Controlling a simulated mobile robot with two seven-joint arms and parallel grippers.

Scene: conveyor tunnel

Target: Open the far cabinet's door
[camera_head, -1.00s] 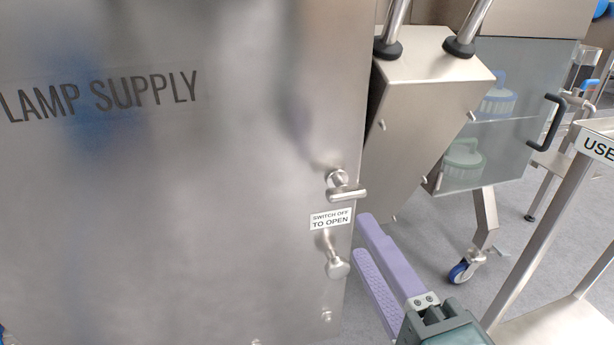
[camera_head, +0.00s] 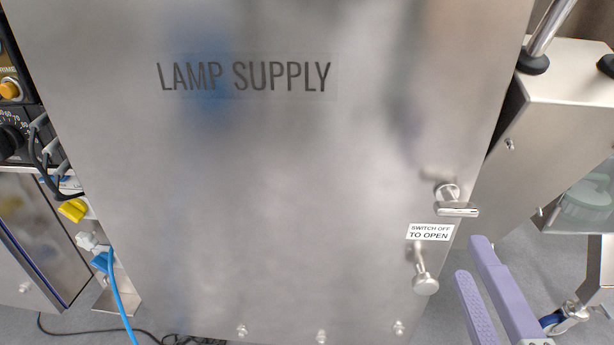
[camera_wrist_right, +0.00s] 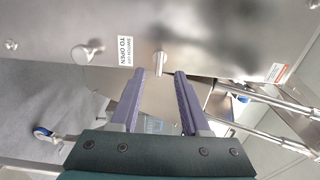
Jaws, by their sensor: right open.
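The steel cabinet front marked LAMP SUPPLY (camera_head: 290,190) fills most of the head view, and its door looks closed. A T-shaped handle (camera_head: 457,207) is at its right edge, above a SWITCH OFF TO OPEN label (camera_head: 430,232). A lever with a round knob (camera_head: 424,282) is below the label. I cannot tell whether this is the far cabinet. My right gripper (camera_head: 472,257) is open and empty near the right edge, below the T-handle. In the right wrist view the handle (camera_wrist_right: 159,62) appears between the lilac fingertips (camera_wrist_right: 160,76); contact is unclear. My left gripper is out of view.
A glass-fronted cabinet (camera_head: 590,205) is partly in view at the right, behind a slanted steel housing (camera_head: 565,110). Control units with a blue cable (camera_head: 120,300) stand at the left. Grey floor shows beside the cabinet. The wrist view shows rails (camera_wrist_right: 285,105).

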